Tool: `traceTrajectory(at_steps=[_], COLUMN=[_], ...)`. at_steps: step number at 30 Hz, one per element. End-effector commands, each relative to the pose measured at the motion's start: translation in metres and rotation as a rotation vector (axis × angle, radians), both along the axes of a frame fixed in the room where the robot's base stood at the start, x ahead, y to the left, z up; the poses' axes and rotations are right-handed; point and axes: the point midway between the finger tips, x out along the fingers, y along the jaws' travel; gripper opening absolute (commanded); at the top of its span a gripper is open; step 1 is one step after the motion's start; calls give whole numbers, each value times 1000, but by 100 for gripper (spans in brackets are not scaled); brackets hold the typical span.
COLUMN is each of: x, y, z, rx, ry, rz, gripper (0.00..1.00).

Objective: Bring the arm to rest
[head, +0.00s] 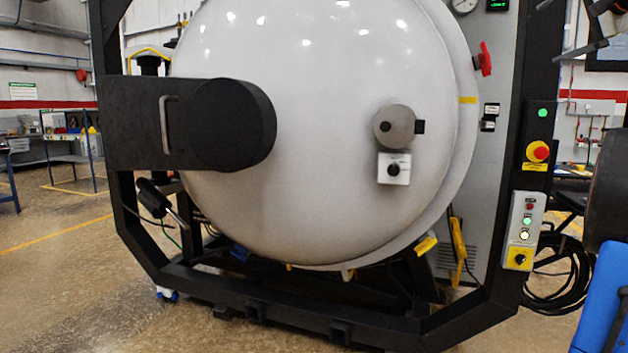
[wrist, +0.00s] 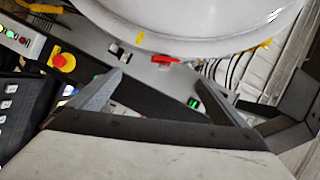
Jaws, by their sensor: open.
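My gripper (wrist: 162,78) shows in the wrist view with its two dark fingers spread apart and nothing between them. Beyond the fingers, the furnace's pale round door (wrist: 190,18) and grey side panel show tilted. In the head view, the large white furnace door (head: 320,150) is closed in its black frame. Dark finger-like parts at the upper right edge of the head view look like my gripper, cut off by the picture edge. A dark cylinder and a blue part at the right edge look like my arm.
A red emergency button (head: 541,151) and a button box (head: 523,230) sit on the right frame post. A red handle (head: 485,59) juts beside the door. Black cables (head: 570,270) lie coiled at the right. The floor at the left (head: 60,270) is clear.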

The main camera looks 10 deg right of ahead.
Motion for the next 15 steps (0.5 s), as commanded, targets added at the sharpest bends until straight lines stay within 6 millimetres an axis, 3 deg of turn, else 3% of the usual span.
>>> traceTrajectory(at_steps=[8, 15], x=[15, 30], y=[33, 80], z=[-28, -72], rx=[-12, -39], ry=[61, 149], rz=[28, 73], gripper=[97, 97])
